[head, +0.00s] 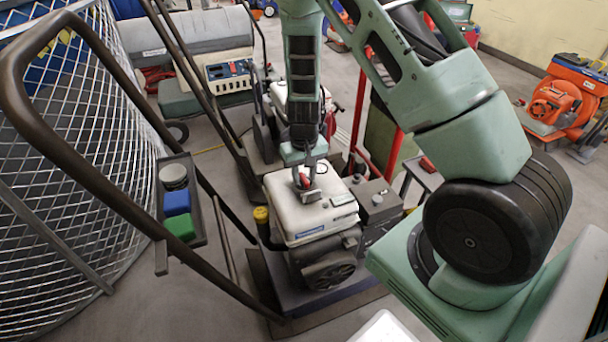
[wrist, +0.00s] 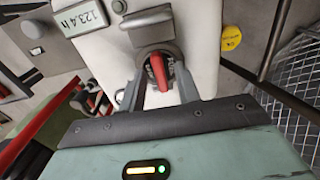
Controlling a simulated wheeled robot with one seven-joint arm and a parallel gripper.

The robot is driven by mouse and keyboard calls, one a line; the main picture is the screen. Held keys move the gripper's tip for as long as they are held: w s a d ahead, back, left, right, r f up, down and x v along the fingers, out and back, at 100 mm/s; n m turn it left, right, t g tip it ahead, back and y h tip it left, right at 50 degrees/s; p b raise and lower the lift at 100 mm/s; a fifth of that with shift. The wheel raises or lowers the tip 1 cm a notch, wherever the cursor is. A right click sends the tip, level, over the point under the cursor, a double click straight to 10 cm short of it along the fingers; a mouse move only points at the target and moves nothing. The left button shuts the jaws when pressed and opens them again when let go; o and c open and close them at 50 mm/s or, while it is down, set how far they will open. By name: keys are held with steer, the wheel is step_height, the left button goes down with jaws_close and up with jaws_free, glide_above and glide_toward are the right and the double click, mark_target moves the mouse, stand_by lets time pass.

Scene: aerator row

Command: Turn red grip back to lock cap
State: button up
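The red grip (wrist: 158,72) sits upright in the wrist view on a dark round cap (wrist: 147,53) on the white top of the engine (head: 284,211). In the head view the red grip (head: 304,181) is a small red spot below my wrist. My gripper (wrist: 162,78) has one finger on each side of the red grip. A gap shows between each finger and the grip, so the gripper looks open around it. Contact with the cap's rim cannot be told. The gripper also shows in the head view (head: 306,190), small and partly hidden.
A grey raised block (wrist: 148,20) and an hour meter (wrist: 80,18) are near the cap. A dark handlebar (head: 75,160) with a small tray (head: 181,222) stands at left, by a wire mesh cage (head: 80,190). Red bars (head: 396,150) stand behind the engine.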

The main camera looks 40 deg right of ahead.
jaws_close()
steer(key=shift+r+m+p, duration=0.1)
steer(key=shift+m+p, duration=0.2)
steer(key=m+p, duration=0.2)
steer(key=m, duration=0.1)
steer(key=shift+r+m, duration=0.1)
steer(key=shift+m, duration=0.3)
steer(key=m+p, duration=0.2)
steer(key=m, duration=0.2)
steer(key=shift+p, duration=0.4)
steer(key=m+p, duration=0.2)
steer(key=m, duration=0.3)
steer(key=shift+m+p, duration=1.25)
steer(key=shift+m, duration=0.95)
